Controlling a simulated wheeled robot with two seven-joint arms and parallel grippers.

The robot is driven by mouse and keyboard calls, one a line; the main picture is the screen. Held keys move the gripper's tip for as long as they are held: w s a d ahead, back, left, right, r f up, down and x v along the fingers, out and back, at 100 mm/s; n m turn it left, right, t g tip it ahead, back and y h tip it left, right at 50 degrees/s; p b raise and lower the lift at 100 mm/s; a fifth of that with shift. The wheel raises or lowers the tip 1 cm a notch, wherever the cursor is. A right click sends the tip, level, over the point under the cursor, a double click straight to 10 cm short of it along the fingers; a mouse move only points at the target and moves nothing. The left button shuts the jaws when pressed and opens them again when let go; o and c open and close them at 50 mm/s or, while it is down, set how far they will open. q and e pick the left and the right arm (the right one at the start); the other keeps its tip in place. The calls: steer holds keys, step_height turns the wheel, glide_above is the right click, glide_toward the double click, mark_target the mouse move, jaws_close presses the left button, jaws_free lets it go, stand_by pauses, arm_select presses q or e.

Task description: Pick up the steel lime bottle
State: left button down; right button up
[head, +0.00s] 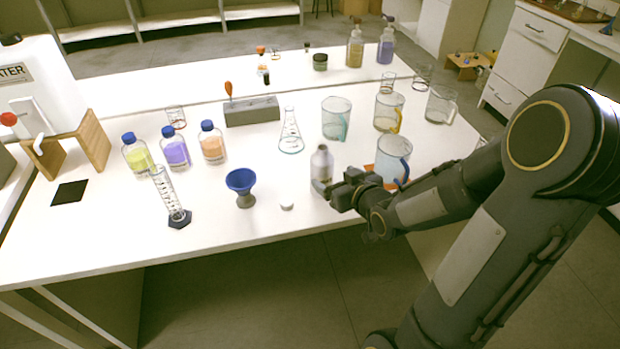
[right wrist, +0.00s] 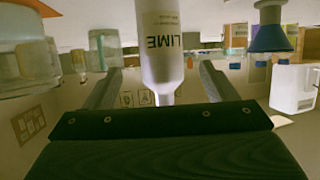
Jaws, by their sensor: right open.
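The steel lime bottle (head: 322,165) stands upright near the table's front edge, a pale metal bottle with a narrow neck. In the right wrist view, which looks upside down, the bottle (right wrist: 160,45) bears the word LIME and lies between the two fingers. My right gripper (head: 329,189) is at the bottle's near right side, with its fingers apart. In the right wrist view the gripper (right wrist: 155,82) has a finger on each side of the bottle, with a gap visible on both sides. My left gripper is not in view.
A beaker with a blue handle (head: 393,160) stands right of the bottle, behind my right arm. A conical flask (head: 290,135) is behind it. A small white cap (head: 287,206) and a blue funnel (head: 241,182) are to its left. Several capped bottles stand farther left.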

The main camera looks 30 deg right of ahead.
mark_target(322, 168)
steer(key=x, duration=0.7)
steer(key=shift+w+a, duration=0.1)
steer(key=shift+w, duration=0.25)
steer(key=c, duration=1.1)
steer(key=shift+c, duration=0.9)
steer(key=shift+r, duration=0.1)
